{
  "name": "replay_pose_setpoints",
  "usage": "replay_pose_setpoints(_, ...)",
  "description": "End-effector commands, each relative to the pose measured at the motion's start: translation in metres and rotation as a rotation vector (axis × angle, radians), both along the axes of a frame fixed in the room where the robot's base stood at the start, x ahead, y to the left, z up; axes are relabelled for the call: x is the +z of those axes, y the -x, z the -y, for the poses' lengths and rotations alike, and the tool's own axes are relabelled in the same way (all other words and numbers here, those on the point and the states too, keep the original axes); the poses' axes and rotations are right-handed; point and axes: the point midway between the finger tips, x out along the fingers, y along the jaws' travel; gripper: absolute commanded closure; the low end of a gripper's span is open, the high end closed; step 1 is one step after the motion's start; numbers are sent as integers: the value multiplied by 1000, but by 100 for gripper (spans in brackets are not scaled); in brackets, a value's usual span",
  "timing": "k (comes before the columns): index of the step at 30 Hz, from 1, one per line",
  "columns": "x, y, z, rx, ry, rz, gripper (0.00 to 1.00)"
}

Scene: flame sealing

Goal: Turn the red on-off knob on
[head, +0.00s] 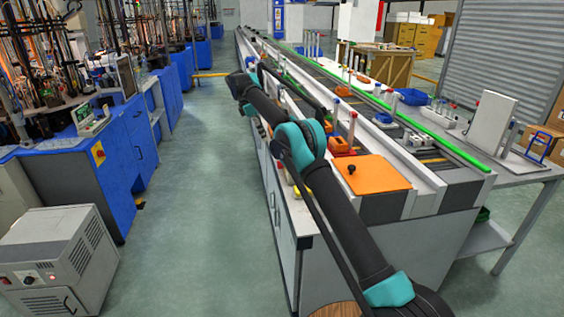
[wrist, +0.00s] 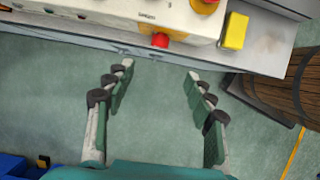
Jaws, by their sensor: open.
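The red knob (wrist: 160,40) sticks out from the near face of a white control box (wrist: 110,10) at the top of the wrist view. My gripper (wrist: 160,70) is open and empty. Its two fingers stand wide apart, with the knob just beyond the fingertips and roughly centred between them. I see no contact with the knob. In the head view my arm reaches forward along the left side of the long workbench (head: 308,217). There I cannot make out the gripper's fingers or the red knob.
A yellow block (wrist: 235,30) and a red button on a yellow base (wrist: 205,5) sit right of the knob. A wooden barrel (wrist: 285,88) stands at the right. In the head view, blue cabinets (head: 118,160) line the left, with clear floor (head: 195,190) between.

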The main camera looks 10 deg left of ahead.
Motion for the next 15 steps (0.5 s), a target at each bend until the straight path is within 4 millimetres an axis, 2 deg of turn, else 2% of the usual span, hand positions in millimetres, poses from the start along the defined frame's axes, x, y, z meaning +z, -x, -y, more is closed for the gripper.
replay_pose_setpoints(8, -24, -3, 9, 1, 0, 0, 45)
replay_pose_setpoints(15, -66, -8, 26, 0, 0, 0, 45)
